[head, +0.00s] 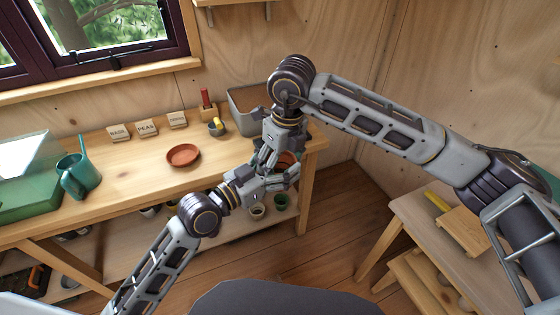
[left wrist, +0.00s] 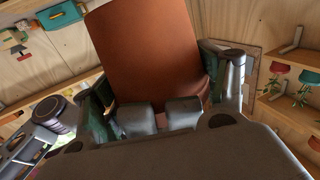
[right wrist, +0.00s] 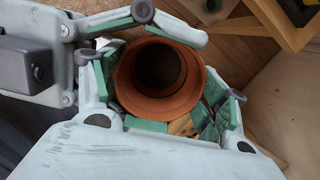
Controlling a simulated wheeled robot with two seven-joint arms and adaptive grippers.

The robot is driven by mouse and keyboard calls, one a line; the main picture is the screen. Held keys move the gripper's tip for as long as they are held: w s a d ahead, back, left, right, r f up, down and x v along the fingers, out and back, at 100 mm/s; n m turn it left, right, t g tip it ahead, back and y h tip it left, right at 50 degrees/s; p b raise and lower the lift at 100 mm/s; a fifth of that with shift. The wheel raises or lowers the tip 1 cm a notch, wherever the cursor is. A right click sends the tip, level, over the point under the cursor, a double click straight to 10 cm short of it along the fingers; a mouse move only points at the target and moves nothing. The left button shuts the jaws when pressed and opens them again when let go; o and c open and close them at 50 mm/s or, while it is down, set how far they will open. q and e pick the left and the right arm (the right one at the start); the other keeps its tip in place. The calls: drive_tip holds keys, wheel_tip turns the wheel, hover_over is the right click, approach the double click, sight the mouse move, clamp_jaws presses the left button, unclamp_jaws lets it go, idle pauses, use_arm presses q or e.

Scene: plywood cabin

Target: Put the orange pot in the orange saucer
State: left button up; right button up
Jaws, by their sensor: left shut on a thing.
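The orange pot (head: 287,158) is in the air off the bench's right front, largely hidden by my grippers. My left gripper (head: 280,180) is shut on the pot, whose orange wall (left wrist: 150,50) fills the middle of the left wrist view. My right gripper (head: 268,158) comes from above, its fingers spread on either side of the pot. In the right wrist view I look into the pot's round opening (right wrist: 158,75), with a gap at the right finger. The orange saucer (head: 183,155) lies empty on the bench, left of my grippers.
The bench around the saucer is clear.

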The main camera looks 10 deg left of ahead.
use_arm(q)
drive_tip(key=o, duration=1.1)
drive_tip(key=shift+f, duration=0.1)
